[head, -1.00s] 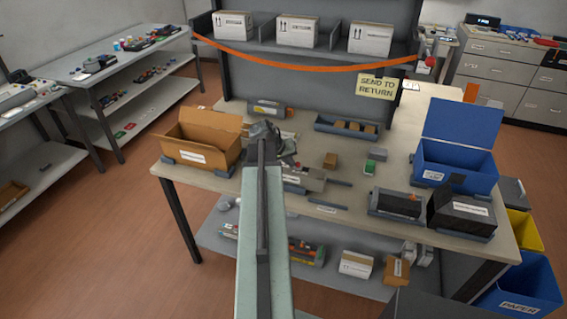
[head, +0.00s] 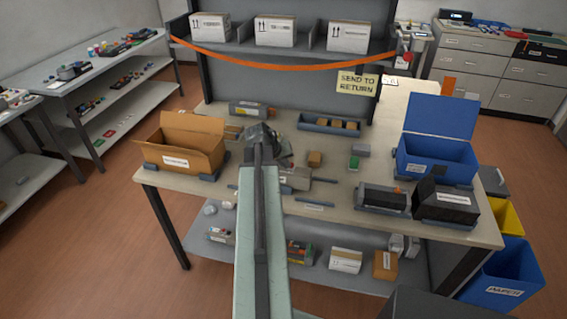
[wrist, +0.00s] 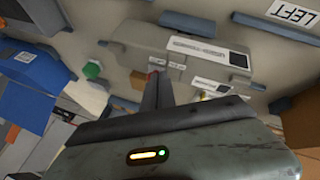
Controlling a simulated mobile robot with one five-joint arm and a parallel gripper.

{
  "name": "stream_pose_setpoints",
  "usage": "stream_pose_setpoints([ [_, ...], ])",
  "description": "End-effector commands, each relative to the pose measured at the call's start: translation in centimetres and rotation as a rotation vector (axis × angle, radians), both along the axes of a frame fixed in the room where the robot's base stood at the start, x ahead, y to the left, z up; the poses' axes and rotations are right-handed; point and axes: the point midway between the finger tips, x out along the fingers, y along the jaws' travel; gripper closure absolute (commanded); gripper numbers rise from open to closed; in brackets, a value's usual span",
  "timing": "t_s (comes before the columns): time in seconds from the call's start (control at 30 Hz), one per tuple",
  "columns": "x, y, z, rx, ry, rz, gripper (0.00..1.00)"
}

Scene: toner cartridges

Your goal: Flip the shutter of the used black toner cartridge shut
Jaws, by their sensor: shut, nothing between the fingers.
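A grey cartridge-like body (head: 296,178) with a white label lies on the table just right of my arm, partly hidden by it. A grey body with a label and slots (wrist: 190,52) also fills the upper middle of the wrist view. I cannot tell whether it is the used black cartridge, and no shutter can be made out clearly. A black cartridge (head: 383,196) sits in a grey cradle at the front right. My gripper (head: 262,138) is shut and empty above the table. In the wrist view its fingers (wrist: 154,88) overlap the grey body's edge; contact cannot be told.
An open cardboard box (head: 186,150) stands at the left and an open blue bin (head: 436,160) at the right. A black box (head: 445,201) stands at the front right.

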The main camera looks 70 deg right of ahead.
Motion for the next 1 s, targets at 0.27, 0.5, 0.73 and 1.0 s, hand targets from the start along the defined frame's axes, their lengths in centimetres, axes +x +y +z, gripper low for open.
stream_pose_setpoints([
  [0.27,2.5,2.4,1.2,-0.001,0.001,0.003,1.0],
  [0.5,3.2,5.5,6.9,0.0,-0.001,-0.001,1.0],
  [0.73,3.7,7.2,9.2,-0.001,0.0,-0.002,1.0],
  [1.0,3.8,7.5,9.2,-0.002,0.0,-0.003,1.0],
])
